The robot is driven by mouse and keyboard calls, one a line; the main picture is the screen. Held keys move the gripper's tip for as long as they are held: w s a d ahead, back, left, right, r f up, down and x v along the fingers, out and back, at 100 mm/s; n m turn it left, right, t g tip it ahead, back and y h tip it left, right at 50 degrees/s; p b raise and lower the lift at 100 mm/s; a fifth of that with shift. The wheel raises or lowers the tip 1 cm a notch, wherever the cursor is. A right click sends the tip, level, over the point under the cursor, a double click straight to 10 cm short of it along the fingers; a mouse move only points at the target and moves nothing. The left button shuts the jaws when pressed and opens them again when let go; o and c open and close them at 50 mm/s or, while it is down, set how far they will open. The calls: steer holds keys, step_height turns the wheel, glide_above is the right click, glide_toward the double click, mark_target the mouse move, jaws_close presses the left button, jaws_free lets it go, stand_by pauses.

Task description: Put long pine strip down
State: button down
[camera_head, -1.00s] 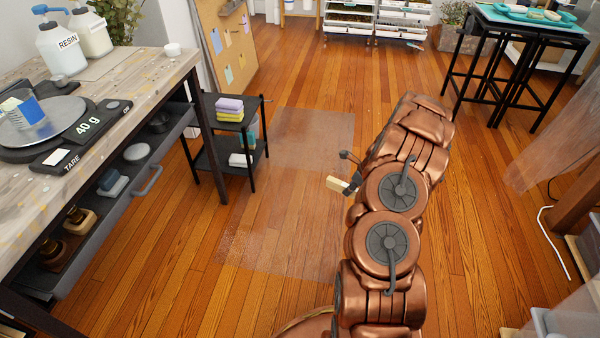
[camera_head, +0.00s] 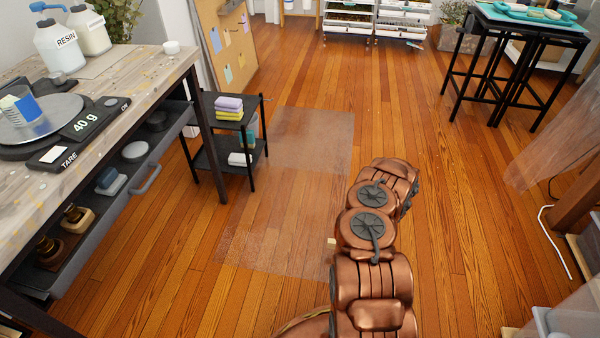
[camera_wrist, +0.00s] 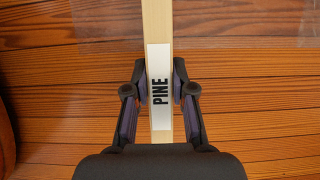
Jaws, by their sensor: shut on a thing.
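The long pine strip (camera_wrist: 157,22) is pale wood with a white label reading PINE. In the wrist view it runs from the top edge down between the fingers of my gripper (camera_wrist: 160,88), which is shut on it. Wooden floor lies below it; I cannot tell the height above it. In the head view only a small pale end of the strip (camera_head: 331,241) shows at the left of my arm. My gripper is hidden behind the arm there.
A clear floor mat (camera_head: 290,200) lies in the middle. A workbench (camera_head: 165,85) with a scale and resin bottles stands at left, beside a black cart (camera_head: 226,180) with sponges. Black stools (camera_head: 510,75) stand at back right. Much of the floor is open.

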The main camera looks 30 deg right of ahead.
steer(key=shift+a+f, duration=0.1)
steer(key=shift+f, duration=0.15)
steer(key=b, duration=0.4)
glide_above(308, 248)
steer(key=d, duration=0.1)
steer(key=shift+s+d+f, duration=0.15)
steer(key=shift+s+f, duration=0.3)
steer(key=shift+f, duration=0.3)
steer(key=shift+w+f+b, duration=0.1)
steer(key=shift+f+b, duration=0.95)
steer(key=shift+f, duration=0.7)
steer(key=shift+f, duration=0.1)
steer(key=c, duration=1)
jaws_free()
